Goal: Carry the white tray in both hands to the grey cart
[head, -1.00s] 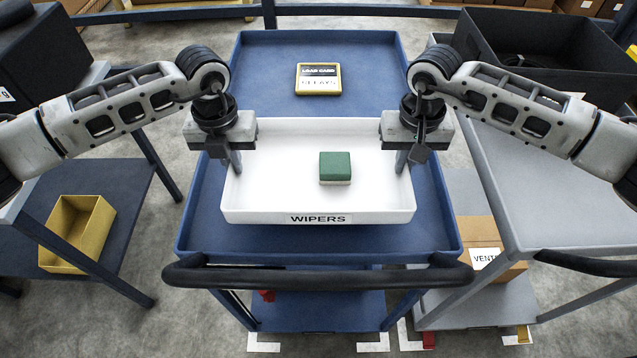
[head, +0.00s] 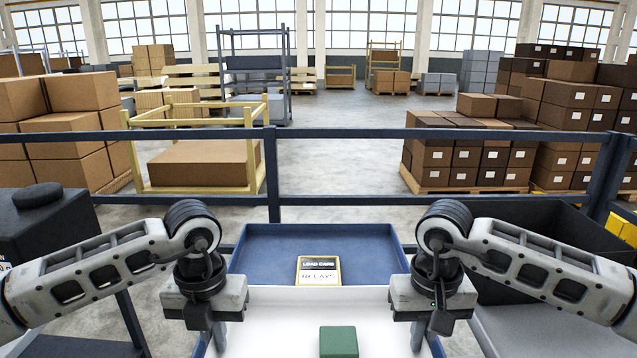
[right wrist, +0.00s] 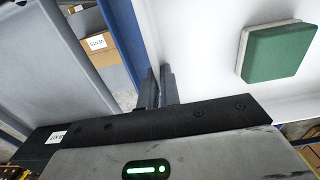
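The white tray (head: 290,318) is at the bottom of the head view over the blue cart (head: 270,245); its front is out of frame. A green block with a pale base (head: 338,341) lies in it, also seen in the right wrist view (right wrist: 277,50). My left gripper (head: 218,335) is at the tray's left wall, seemingly shut on it. My right gripper (head: 420,335) is at the right wall; in the right wrist view its fingers (right wrist: 159,88) close on that wall. The tray seems raised; its clearance is unclear. The grey cart (head: 520,325) stands at the right.
A yellow-framed load card box (head: 318,270) lies on the blue cart behind the tray. A blue railing (head: 340,201) crosses behind the carts. A dark table with a black object (head: 45,220) is left.

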